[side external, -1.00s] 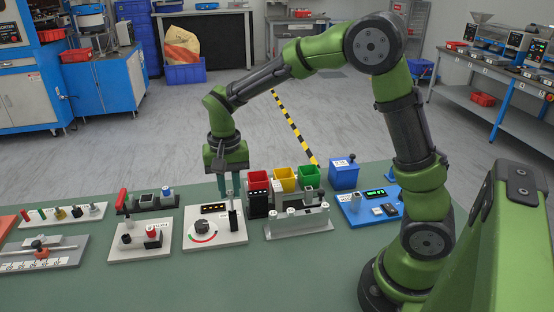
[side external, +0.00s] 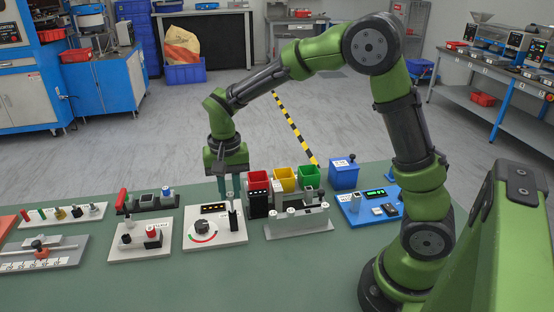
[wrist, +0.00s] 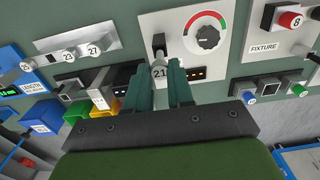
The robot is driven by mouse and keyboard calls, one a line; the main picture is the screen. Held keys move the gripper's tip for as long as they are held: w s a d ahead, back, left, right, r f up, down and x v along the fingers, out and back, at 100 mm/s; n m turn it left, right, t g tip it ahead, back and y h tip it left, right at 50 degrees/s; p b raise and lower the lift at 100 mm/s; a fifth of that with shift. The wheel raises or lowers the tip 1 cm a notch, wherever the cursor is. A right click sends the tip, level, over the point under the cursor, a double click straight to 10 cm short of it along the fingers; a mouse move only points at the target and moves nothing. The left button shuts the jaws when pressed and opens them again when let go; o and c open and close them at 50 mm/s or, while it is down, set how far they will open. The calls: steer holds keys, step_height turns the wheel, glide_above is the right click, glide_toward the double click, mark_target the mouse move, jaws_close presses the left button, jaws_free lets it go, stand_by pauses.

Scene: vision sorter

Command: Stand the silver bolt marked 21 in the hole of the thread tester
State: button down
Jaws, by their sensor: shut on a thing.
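My gripper (wrist: 167,80) is shut on the silver bolt marked 21 (wrist: 159,73), whose head and label show between the green fingertips in the wrist view. In the side view my gripper (side external: 229,193) points straight down at the back right of a white plate (side external: 207,240) with a dial and red-green arc. This plate is probably the thread tester; I read no name on it. The wrist view shows its dial (wrist: 207,36) and a black upright part (wrist: 158,45) beside the bolt. The hole and the bolt's lower end are hidden, so I cannot tell whether they meet.
A grey rack (side external: 300,227) with bolts marked 23 and 27 stands to the right. Red (side external: 258,179), yellow (side external: 284,178) and green (side external: 309,175) bins stand close on the right. A fixture plate (side external: 126,250) lies left. The green table front is clear.

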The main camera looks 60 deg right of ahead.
mark_target(230, 194)
steer(key=shift+f, duration=1.55)
steer(key=c, duration=0.5)
jaws_free()
steer(key=shift+r, duration=4.05)
